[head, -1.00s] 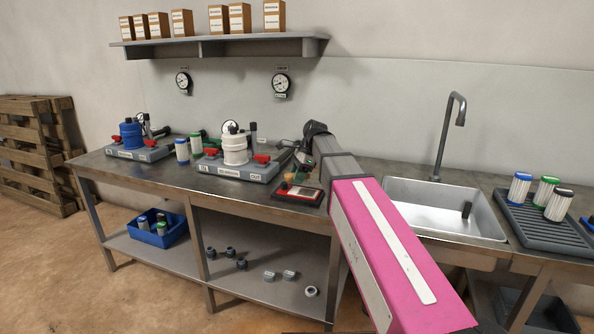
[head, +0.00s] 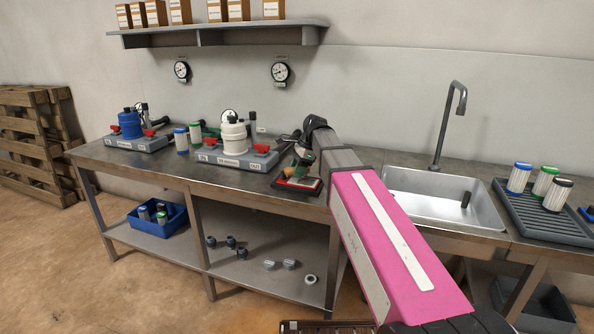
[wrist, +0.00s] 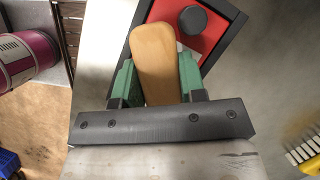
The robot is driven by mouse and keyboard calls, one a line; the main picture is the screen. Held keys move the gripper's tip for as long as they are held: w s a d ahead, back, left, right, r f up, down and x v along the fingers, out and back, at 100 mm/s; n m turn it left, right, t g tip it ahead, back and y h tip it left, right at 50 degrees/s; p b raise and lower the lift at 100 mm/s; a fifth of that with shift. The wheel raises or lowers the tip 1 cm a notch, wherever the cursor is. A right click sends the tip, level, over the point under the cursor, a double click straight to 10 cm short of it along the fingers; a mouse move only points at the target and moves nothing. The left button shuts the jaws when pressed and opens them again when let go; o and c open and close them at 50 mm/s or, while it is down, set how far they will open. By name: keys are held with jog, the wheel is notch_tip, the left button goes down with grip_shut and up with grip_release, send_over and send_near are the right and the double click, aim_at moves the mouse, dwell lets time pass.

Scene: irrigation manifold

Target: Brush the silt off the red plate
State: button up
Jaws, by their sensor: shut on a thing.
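My gripper (wrist: 160,85) has green fingers and is shut on a brush with a tan wooden handle (wrist: 157,60). The brush is at the red plate, and its bristles are hidden behind the handle in the wrist view. The red plate (wrist: 222,38) has a black frame and a dark round knob (wrist: 193,20). A small grey patch shows on it beside the handle; I cannot tell whether it is silt. In the head view the plate (head: 312,184) lies on the bench front, left of the sink, with my gripper (head: 300,163) over it. I cannot tell whether the bristles touch it.
A grey manifold with a white filter housing (head: 234,144) stands close left of the plate. A second manifold with a blue housing (head: 131,125) stands farther left, with loose cartridges (head: 181,140) between. The sink (head: 430,205) is to the right, then a ribbed drainer (head: 545,218).

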aim_at(313, 184)
jog(key=shift+f, duration=0.95)
jog(key=shift+d, duration=0.1)
jog(key=shift+s+d+r, duration=0.1)
jog(key=shift+s+d, duration=0.2)
jog(key=shift+d, duration=0.5)
jog(key=shift+s+d, duration=0.3)
jog(key=shift+d, duration=0.5)
jog(key=shift+s+d, duration=0.3)
jog(key=shift+d, duration=0.55)
jog(key=shift+s+d, duration=0.3)
jog(key=shift+d, duration=0.5)
jog(key=shift+a, duration=0.1)
jog(key=shift+w+a, duration=0.4)
jog(key=shift+a, duration=0.7)
jog(key=shift+w+a, duration=0.45)
jog(key=shift+a, duration=0.65)
jog(key=shift+w+a, duration=0.4)
jog(key=shift+a, duration=0.7)
jog(key=shift+w+d, duration=0.15)
jog(key=shift+w, duration=0.15)
jog(key=shift+s+d, duration=0.45)
jog(key=shift+d, duration=0.7)
jog(key=shift+s+d, duration=0.4)
jog(key=shift+d, duration=0.7)
jog(key=shift+s+d, duration=0.45)
jog(key=shift+d, duration=0.7)
